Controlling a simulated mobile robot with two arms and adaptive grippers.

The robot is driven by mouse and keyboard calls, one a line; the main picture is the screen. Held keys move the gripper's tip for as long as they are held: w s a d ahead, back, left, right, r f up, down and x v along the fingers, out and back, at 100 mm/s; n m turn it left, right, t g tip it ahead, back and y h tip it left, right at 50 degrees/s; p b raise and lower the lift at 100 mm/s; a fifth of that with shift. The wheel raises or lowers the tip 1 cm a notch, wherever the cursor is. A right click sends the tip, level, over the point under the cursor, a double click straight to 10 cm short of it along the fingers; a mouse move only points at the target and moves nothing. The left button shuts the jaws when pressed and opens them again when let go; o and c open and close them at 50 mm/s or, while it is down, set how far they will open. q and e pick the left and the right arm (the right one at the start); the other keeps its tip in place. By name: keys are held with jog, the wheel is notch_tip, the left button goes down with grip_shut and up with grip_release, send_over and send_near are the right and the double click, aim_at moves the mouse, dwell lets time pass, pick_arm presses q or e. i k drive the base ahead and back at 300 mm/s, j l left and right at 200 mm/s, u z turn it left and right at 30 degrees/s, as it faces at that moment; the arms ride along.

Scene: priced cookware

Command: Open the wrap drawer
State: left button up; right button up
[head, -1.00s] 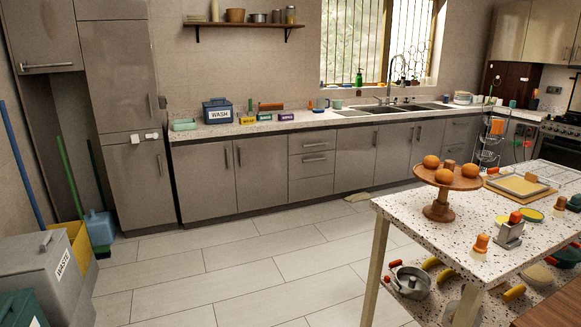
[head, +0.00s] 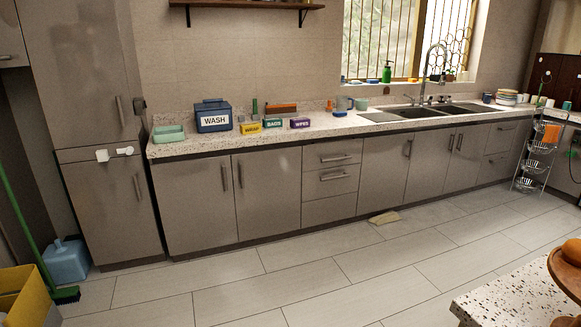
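A stack of drawers with bar handles is built into the counter front in the head view; the top drawer (head: 331,154) and the drawer below it (head: 331,181) are shut. No label can be read on any drawer front. A small yellow box (head: 250,128) marked WRAP stands on the counter to the left above these drawers. Another shut drawer stack (head: 507,132) is at the right of the counter. Neither of my grippers is in view.
A blue WASH box (head: 213,116), a green tray (head: 169,134) and a purple box (head: 299,123) stand on the counter. The tiled floor (head: 250,290) before it is mostly clear. A speckled table (head: 515,297) is at lower right, a yellow bin (head: 30,297) at lower left.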

aim_at(333, 154)
jog(key=i, duration=1.95)
jog(key=i+z, duration=0.1)
jog(key=i, duration=0.85)
jog(key=i+j, duration=0.15)
jog(key=i, duration=0.8)
jog(key=i+j, duration=0.1)
jog(key=i, duration=0.85)
jog(key=l+z, duration=0.05)
